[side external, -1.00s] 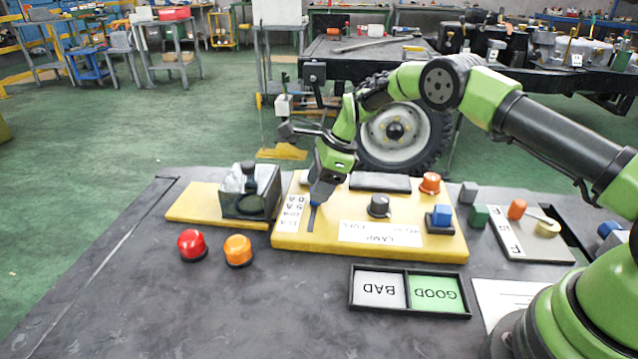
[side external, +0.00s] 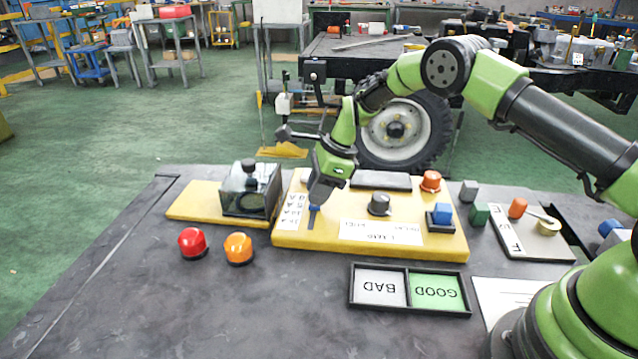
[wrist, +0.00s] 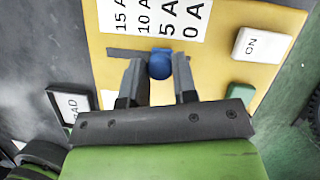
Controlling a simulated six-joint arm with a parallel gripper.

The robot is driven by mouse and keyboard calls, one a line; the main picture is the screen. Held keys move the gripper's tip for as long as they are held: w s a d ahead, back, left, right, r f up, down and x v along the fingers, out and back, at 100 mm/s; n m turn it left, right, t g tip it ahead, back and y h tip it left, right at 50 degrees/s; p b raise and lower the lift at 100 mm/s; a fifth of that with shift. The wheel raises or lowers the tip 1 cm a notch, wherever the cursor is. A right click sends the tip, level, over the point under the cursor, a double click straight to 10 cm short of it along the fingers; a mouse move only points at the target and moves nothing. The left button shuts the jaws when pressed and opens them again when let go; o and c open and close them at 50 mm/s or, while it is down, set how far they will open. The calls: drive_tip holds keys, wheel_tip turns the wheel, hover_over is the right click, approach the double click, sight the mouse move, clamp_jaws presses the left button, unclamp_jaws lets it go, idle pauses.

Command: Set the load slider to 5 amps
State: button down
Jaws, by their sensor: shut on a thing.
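The load slider is a blue knob (wrist: 160,65) on a dark slot (wrist: 122,54) in the yellow panel (wrist: 225,62). A white scale (wrist: 155,20) beside the slot reads 15 A, 10 A, 5 A and 0 A from left to right in the wrist view. The knob sits nearest the 5 A mark, a little to its 10 A side. My gripper (wrist: 160,75) has its two fingers around the knob. In the side external view my gripper (side external: 315,204) points down at the slot on the panel (side external: 330,246), and the blue knob (side external: 314,209) shows at its tip.
On the panel stand a dark round knob (side external: 379,204), an orange button (side external: 431,181) and a blue switch (side external: 441,214). A clear-sided box (side external: 250,190) stands left of my gripper. Red (side external: 192,242) and orange (side external: 238,248) domes and a GOOD/BAD tray (side external: 409,313) lie in front.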

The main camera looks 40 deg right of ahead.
drive_tip(key=shift+s, duration=0.1)
drive_tip(key=c, duration=0.9)
unclamp_jaws()
drive_tip(key=shift+r, duration=0.1)
drive_tip(key=v, duration=0.9)
drive_tip(key=shift+r, duration=0.3)
